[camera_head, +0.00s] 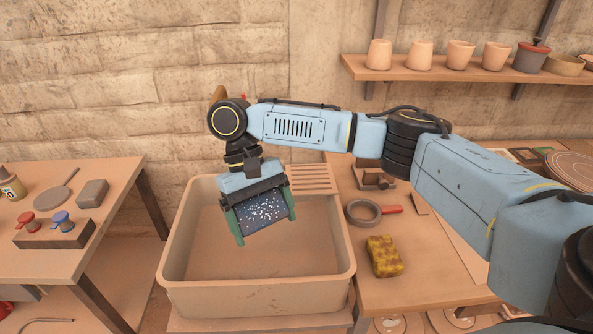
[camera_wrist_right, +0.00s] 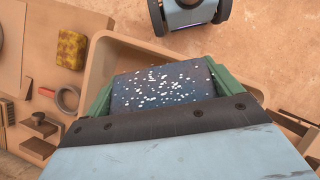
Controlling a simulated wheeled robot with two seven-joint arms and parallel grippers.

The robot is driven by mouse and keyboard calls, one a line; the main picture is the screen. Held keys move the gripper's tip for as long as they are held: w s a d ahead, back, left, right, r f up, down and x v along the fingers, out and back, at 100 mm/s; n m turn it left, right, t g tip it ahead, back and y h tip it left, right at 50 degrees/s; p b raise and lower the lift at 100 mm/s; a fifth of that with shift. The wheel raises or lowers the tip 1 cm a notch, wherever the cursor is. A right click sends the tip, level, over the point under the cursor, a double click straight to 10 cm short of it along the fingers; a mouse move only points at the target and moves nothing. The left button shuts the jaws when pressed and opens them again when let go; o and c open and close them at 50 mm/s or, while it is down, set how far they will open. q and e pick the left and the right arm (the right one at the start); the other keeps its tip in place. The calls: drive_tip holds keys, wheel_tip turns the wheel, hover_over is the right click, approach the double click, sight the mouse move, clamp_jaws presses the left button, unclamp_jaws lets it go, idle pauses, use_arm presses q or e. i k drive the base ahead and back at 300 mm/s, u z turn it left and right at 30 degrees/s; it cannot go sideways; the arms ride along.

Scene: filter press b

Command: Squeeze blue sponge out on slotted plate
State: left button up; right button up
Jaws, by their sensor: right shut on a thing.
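My right gripper (camera_head: 262,218) is shut on the blue sponge (camera_head: 264,214), a dark blue block with white specks, between its green fingers. It holds the sponge above the inside of the large beige basin (camera_head: 345,274). The wrist view also shows the sponge (camera_wrist_right: 160,86) between the fingers, with the basin around it. The slotted plate (camera_head: 313,179), pale with several slots, lies at the basin's back right, to the right of and behind the sponge. The sponge is apart from the plate in the head view. My left gripper is not in view.
A yellow sponge (camera_head: 383,256) and a round grey ring-shaped tool with a red handle (camera_head: 364,212) lie on the right table. A left table (camera_head: 105,175) holds a grey block (camera_head: 92,193) and a stand with red and blue knobs (camera_head: 54,234). A shelf (camera_head: 440,73) with pots hangs behind.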

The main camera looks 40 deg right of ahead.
sight(310, 177)
drive_tip(key=z, duration=1.6)
drive_tip(key=k, duration=0.6)
drive_tip(key=u, duration=1.05)
drive_tip(key=i, duration=1)
drive_tip(key=z, duration=0.05)
